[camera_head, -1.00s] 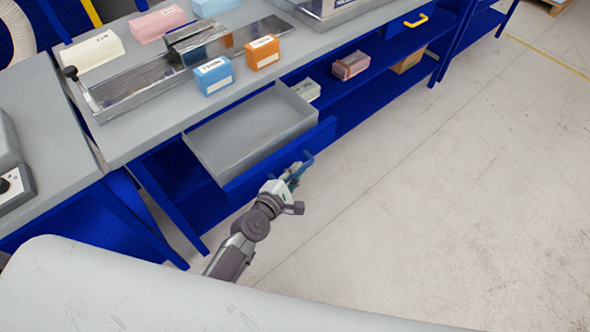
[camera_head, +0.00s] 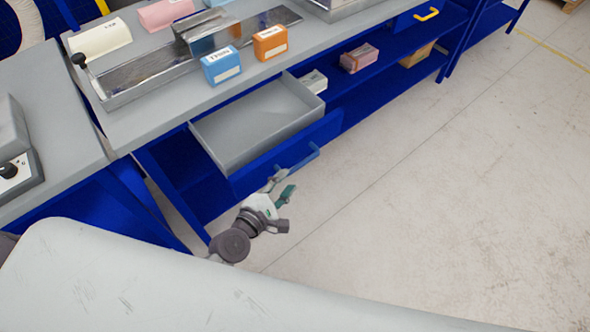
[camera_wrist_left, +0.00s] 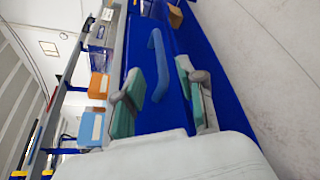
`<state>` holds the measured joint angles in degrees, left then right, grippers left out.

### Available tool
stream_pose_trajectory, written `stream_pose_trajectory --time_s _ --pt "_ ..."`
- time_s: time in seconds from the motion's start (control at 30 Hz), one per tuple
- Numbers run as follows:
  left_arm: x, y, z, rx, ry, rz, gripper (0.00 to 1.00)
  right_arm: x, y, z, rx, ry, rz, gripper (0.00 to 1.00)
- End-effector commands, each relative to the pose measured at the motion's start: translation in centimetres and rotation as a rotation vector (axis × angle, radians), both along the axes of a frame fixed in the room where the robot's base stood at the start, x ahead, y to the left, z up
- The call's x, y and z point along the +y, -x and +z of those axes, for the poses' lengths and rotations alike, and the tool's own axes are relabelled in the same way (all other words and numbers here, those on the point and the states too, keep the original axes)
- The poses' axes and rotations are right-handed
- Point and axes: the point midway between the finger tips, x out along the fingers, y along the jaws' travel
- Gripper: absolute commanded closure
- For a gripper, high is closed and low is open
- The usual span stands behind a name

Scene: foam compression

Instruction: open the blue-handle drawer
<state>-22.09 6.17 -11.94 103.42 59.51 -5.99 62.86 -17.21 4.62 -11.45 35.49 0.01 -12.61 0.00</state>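The blue-handle drawer (camera_head: 262,122) stands pulled out from under the workbench, its grey inside empty. Its blue front (camera_head: 285,158) carries a blue bar handle (camera_head: 304,160). My left gripper (camera_head: 284,184) is just in front of the drawer front, below and left of the handle and apart from it. In the left wrist view the two green-padded fingers (camera_wrist_left: 160,92) are spread, with nothing between them. The blue handle (camera_wrist_left: 159,65) lies ahead of the fingertips there. My right gripper is not in view.
On the grey workbench (camera_head: 140,128) stand a blue box (camera_head: 221,66), an orange box (camera_head: 270,43) and a metal fixture. A yellow-handled drawer (camera_head: 416,17) is shut at the upper right. Boxes sit on the lower shelf. The floor (camera_head: 440,190) to the right is clear.

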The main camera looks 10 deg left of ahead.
Motion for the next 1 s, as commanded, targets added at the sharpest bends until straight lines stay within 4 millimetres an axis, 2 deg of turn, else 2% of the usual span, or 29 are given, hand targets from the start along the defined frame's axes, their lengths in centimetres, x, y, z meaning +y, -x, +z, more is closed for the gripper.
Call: stream_pose_trajectory --time_s 0.1,0.27,0.83,0.93,1.0 --pt "0.6 1.9 0.4 0.001 -0.001 -0.002 0.61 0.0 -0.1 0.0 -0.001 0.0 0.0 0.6" --pt "1.0 3.0 0.7 0.0 0.0 -0.001 0.61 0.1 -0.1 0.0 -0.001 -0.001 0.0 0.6" --pt "1.0 3.2 0.7 0.0 0.001 0.0 0.61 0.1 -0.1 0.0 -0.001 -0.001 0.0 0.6" --pt "1.1 3.3 -0.1 0.008 -0.027 -0.006 0.61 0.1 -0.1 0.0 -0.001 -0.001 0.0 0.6" --pt "1.3 3.5 -2.1 0.027 -0.098 -0.021 0.61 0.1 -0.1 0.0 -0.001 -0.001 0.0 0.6"
